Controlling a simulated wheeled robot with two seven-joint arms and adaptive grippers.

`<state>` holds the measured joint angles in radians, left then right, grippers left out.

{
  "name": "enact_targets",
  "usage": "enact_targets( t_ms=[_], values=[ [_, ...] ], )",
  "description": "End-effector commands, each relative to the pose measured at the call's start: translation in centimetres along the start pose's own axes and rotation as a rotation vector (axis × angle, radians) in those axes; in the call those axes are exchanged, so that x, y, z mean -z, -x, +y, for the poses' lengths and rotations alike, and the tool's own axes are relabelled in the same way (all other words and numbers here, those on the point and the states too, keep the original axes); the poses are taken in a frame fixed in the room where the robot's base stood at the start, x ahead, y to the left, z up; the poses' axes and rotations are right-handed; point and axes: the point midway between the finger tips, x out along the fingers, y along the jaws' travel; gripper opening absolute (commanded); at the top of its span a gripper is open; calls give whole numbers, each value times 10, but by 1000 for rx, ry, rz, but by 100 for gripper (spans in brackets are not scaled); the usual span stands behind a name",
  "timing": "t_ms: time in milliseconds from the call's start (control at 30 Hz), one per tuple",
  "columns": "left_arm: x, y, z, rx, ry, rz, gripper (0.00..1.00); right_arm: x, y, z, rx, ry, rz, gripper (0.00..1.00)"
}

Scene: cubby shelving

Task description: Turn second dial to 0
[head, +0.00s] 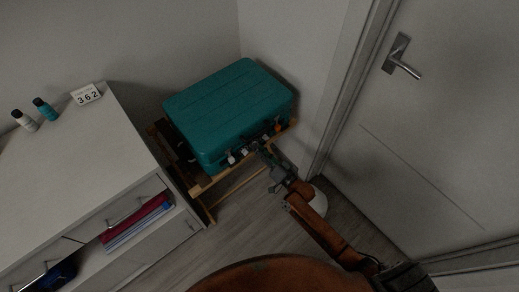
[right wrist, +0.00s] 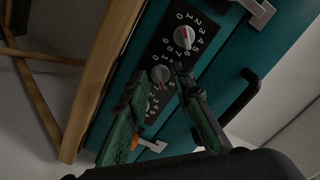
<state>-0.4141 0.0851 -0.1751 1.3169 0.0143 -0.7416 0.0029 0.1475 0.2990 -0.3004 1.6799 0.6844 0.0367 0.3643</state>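A teal suitcase (head: 228,108) lies on a wooden rack, with latches and a dial panel on its front side. In the right wrist view the black dial panel (right wrist: 169,55) shows a top dial (right wrist: 184,37) and a middle dial (right wrist: 161,77), each ringed by white digits with a red mark on its knob. A further dial below (right wrist: 149,106) is mostly hidden by a finger. My right gripper (right wrist: 161,73) is open, its fingertips on either side of the middle dial; contact is unclear. In the head view it reaches the suitcase front (head: 268,150). My left gripper is out of view.
The wooden rack (head: 205,187) supports the suitcase. A black handle (right wrist: 241,97) sticks out right of the panel. A door (head: 440,120) stands at right.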

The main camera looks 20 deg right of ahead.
Motion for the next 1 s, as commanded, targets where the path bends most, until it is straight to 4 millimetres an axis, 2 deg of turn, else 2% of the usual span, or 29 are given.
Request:
enact_targets(
  t_ms=[67,400,1000],
  values=[
    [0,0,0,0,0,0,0,0,0,0,0,0,0,22],
    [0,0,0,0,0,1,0,0,0,0,0,0,0,0],
    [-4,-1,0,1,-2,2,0,1,0,0,0,55,-1,0]
  ],
)
